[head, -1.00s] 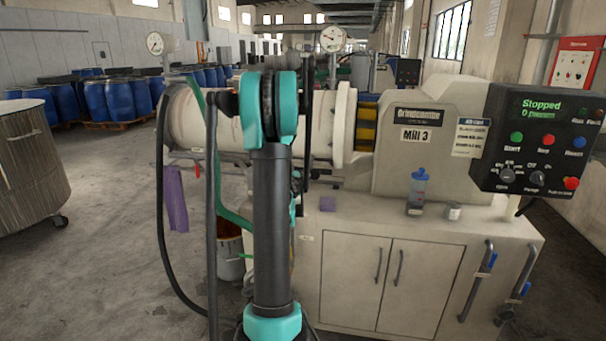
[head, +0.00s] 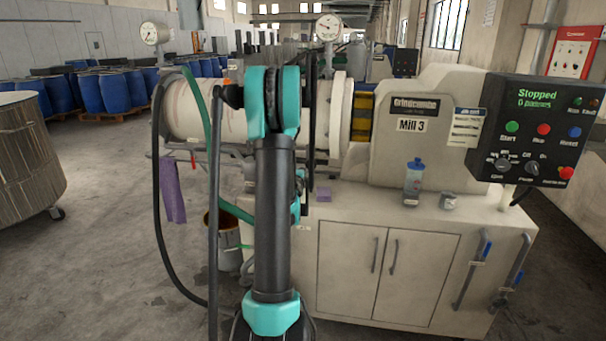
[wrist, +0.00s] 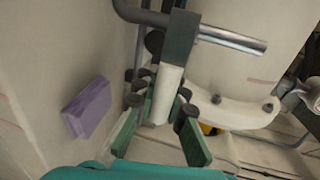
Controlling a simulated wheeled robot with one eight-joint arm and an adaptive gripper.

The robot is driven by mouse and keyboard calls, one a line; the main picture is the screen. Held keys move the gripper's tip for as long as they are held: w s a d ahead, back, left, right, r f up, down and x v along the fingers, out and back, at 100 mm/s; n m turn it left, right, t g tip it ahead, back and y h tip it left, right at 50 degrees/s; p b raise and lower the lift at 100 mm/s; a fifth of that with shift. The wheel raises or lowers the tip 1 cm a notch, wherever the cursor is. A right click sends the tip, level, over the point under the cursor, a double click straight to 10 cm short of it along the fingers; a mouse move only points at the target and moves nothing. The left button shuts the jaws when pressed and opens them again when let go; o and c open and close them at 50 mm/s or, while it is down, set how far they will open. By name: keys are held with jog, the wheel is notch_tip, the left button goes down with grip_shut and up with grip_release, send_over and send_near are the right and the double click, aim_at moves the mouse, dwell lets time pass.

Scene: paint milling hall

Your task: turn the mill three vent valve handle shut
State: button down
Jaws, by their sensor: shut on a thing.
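Mill three, labelled "Mill 3" (head: 411,125), stands in the head view behind and right of my arm. In the wrist view a pale, straight handle (wrist: 168,92) hangs from a dark grey valve body (wrist: 181,38) on a metal pipe (wrist: 232,38). My gripper (wrist: 158,112) has its green fingers with dark pads on both sides of the handle's lower part and is shut on it. The handle lies about in line with the fingers and across the pipe stub. In the head view my arm hides the gripper and the handle.
The control panel (head: 535,130) reads "Stopped". A bucket (head: 222,250) stands on the floor.

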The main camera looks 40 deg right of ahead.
dwell(0.3)
jog(key=c, duration=1.6)
grip_release()
jog(key=shift+c, duration=0.2)
jog(key=v, duration=1.2)
jog(key=s+a+f+n+g+y, duration=0.1)
jog(key=s+a+f+n+y, duration=0.2)
jog(key=a+n, duration=0.6)
jog(key=s+a+f+n+g+y, duration=0.25)
jog(key=a+n, duration=0.25)
jog(key=a, duration=0.8)
jog(key=s+a+f+n+g+y, duration=0.1)
jog(key=s+a+f+n+y, duration=0.2)
jog(key=s+a+n, duration=0.3)
jog(key=s+a+f+n+g+y, duration=0.1)
jog(key=s+a+f+n+y, duration=0.2)
jog(key=a, duration=0.9)
jog(key=s+n, duration=0.3)
jog(key=n, duration=0.2)
jog(key=shift+s+g, duration=0.35)
jog(key=shift+s, duration=0.05)
